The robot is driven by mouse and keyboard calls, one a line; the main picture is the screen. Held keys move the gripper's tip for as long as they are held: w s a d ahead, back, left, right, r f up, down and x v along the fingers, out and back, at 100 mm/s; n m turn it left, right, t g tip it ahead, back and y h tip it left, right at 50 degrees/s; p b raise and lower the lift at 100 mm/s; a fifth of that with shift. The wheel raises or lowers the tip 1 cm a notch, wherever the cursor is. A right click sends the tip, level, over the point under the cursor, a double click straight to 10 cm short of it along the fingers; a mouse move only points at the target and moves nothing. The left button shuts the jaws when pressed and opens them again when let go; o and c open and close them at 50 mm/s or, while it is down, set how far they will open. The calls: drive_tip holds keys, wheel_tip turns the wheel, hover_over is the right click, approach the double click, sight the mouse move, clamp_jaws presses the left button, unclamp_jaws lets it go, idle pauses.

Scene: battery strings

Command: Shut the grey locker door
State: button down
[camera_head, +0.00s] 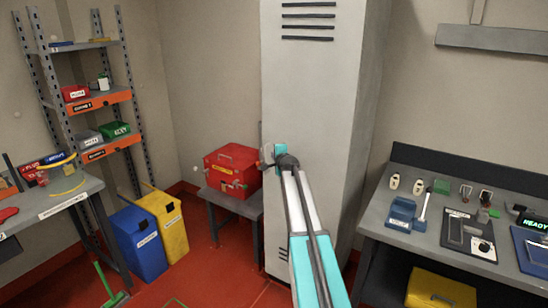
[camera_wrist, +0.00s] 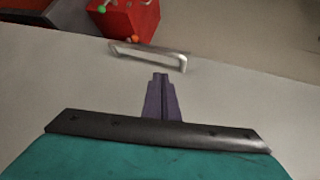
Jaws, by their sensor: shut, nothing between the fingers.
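The grey locker (camera_head: 315,110) stands tall in the middle of the head view, with dark vent slots at its top. Its door face also fills much of the wrist view (camera_wrist: 50,85). I see no clear gap at the door's edge, and cannot tell whether it is fully shut. The metal door handle (camera_wrist: 148,54) lies just beyond my fingertips in the wrist view. My gripper (camera_wrist: 160,76) is shut and empty, its fingers over the door face on the near side of the handle. Contact with the door cannot be told. In the head view, my gripper (camera_head: 268,155) is at the locker's left edge.
A red toolbox (camera_head: 233,169) sits on a low grey bench left of the locker. Blue (camera_head: 137,243) and yellow (camera_head: 167,222) bins stand further left, by a shelf rack (camera_head: 90,100). A workbench (camera_head: 420,238) with small tools stands close on the right. Red floor lies between.

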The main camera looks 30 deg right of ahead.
drive_tip(key=b+v, duration=0.1)
drive_tip(key=v, duration=0.6)
drive_tip(key=shift+a, duration=0.1)
idle(0.6)
